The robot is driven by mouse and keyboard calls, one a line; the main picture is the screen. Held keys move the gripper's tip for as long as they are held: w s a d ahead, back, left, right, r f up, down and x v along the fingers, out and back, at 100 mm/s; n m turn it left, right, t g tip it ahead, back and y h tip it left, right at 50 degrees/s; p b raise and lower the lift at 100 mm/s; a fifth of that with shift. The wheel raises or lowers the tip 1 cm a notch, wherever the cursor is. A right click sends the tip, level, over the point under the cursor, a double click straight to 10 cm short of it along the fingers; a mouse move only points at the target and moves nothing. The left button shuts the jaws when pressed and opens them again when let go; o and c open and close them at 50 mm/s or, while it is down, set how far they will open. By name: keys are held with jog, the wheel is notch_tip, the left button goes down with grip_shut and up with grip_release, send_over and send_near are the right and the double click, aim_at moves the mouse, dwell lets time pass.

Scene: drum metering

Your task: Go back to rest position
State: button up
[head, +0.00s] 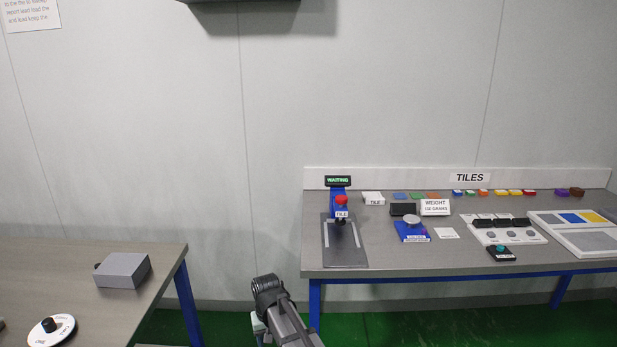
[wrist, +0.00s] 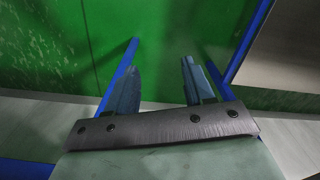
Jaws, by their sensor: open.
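My gripper shows in the wrist view (wrist: 157,85) with its two dark fingers apart and nothing between them. Behind the fingers lies the green floor. In the head view my dark grey arm rises from the bottom edge, in front of the gap between the two tables; the fingertips cannot be made out there. It is apart from both tables in the picture.
The right table (head: 400,256) carries a blue stand with a red knob (head: 341,200), a blue dial unit (head: 411,230), a weight sign (head: 435,207), several coloured tiles and a tray (head: 574,218). The left table (head: 50,265) holds a grey box (head: 123,270) and a white dial (head: 63,332).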

jog(key=s+d+f+m, duration=0.1)
jog(key=s+d+f, duration=0.3)
jog(key=d, duration=0.5)
jog(key=s+d+f+m, duration=0.1)
jog(key=s+d+f, duration=0.25)
jog(key=d, duration=0.65)
jog(key=s+d+f+m, duration=0.1)
jog(key=s+d+f, duration=0.25)
jog(key=d, duration=0.55)
jog(key=s+f+g, duration=0.3)
jog(key=s+f, duration=0.7)
jog(key=s, duration=0.4)
jog(key=s+f+g, duration=0.3)
jog(key=s+f, duration=0.7)
jog(key=s, duration=0.5)
jog(key=shift+f+g, duration=0.35)
jog(key=shift+g, duration=0.05)
jog(key=shift+d, duration=0.1)
